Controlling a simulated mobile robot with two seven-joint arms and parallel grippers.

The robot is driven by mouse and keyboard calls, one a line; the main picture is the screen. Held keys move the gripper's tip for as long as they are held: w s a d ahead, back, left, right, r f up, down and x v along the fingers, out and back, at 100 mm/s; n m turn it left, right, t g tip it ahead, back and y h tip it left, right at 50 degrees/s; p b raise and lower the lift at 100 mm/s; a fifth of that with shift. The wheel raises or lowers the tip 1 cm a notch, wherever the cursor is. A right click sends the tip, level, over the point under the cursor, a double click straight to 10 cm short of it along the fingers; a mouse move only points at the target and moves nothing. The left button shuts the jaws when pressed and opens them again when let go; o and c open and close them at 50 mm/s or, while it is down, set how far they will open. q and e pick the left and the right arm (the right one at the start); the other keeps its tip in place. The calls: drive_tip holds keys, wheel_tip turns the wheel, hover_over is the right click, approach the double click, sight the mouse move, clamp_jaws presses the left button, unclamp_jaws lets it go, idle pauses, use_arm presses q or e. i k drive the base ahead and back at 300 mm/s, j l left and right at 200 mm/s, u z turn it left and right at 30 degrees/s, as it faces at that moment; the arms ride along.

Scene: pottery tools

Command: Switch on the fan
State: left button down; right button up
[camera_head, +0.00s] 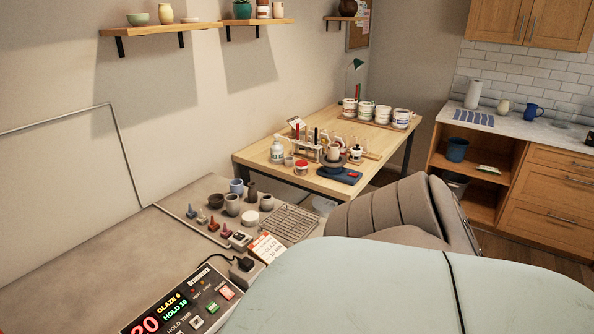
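I cannot make out a fan in this view. A control box (182,304) with a lit display reading "GLAZE 6" and "HOLD 10" and several coloured buttons sits on the grey worktop at the lower left. A small box (243,268) with a black plug and cable is just behind it. I cannot tell whether any of these belongs to a fan. Neither of my grippers is in view.
A large pale rounded surface (400,290) fills the lower right, with a grey padded shape (400,214) behind it. Cups and a wire rack (289,223) stand on the worktop (80,255), whose left part is clear. A wooden table (253,154) holds jars and tools.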

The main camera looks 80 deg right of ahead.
sight(239, 236)
drive_tip(key=z, duration=1.95)
